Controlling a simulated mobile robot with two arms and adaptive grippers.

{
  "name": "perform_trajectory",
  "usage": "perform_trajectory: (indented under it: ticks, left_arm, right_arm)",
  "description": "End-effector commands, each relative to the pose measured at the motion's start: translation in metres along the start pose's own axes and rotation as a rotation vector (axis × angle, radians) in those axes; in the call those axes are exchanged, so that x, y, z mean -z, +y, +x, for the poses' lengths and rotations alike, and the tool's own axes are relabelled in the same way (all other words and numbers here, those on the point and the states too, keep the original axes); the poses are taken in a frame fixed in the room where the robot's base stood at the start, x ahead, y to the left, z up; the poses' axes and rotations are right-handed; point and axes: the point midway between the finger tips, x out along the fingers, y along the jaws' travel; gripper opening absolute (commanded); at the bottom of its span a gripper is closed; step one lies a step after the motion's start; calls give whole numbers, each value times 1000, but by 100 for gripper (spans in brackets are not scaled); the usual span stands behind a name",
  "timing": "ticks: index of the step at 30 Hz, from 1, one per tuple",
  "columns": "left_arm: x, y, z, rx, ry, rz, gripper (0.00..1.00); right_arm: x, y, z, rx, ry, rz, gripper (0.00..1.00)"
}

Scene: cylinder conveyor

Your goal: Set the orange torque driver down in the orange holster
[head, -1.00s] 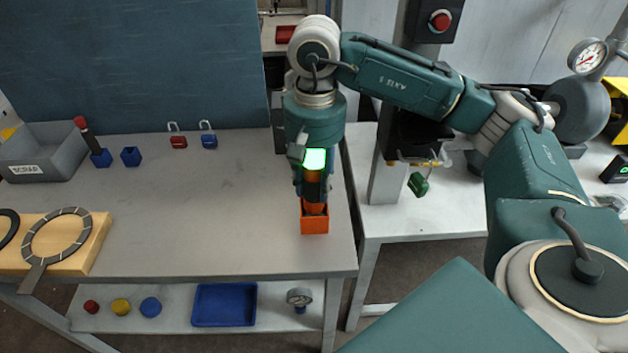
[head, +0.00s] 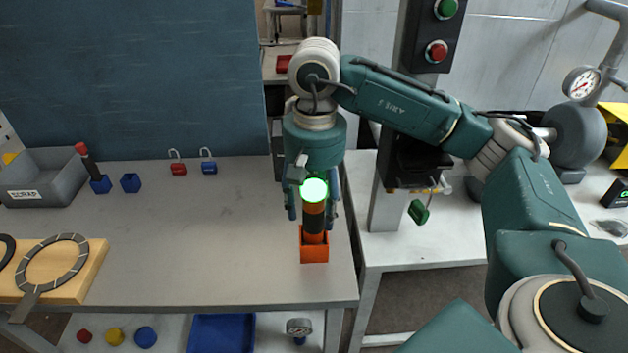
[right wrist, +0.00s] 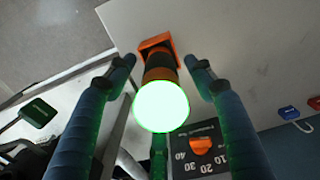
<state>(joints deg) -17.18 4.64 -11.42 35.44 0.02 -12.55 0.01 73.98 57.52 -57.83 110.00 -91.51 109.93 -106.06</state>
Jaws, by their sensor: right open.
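The orange torque driver (head: 314,221) stands upright in the orange holster (head: 314,254) near the right end of the grey workbench. It has a black band, and its top end glows green. My right gripper (head: 313,214) is above the holster, open, with its fingers on either side of the driver. In the right wrist view the driver (right wrist: 161,98) points down into the holster (right wrist: 157,46), and gaps show between it and both fingers (right wrist: 162,66). The driver's lower end is hidden inside the holster. My left gripper is not in view.
A grey scrap bin (head: 42,178), blue holsters (head: 131,183) and red and blue padlocks (head: 208,162) stand toward the back left. A wooden board with a ring gauge (head: 95,272) lies at the front left. The bench middle is clear. A post with buttons (head: 437,50) stands behind my right arm.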

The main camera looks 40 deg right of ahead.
Motion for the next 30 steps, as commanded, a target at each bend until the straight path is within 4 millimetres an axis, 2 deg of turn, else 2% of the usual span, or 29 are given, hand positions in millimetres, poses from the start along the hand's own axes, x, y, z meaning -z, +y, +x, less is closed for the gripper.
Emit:
perform_trajectory:
  ticks: [6,12,21,30]
  left_arm:
    - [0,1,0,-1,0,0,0]
    - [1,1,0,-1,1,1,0]
    - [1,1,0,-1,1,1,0]
    - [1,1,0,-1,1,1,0]
  right_arm:
    - [1,-1,-51,4,7,-1,54]
    - [1,0,-80,2,7,-1,54]
    - [0,0,-101,2,3,-1,54]
    - [0,0,-102,1,1,-2,54]
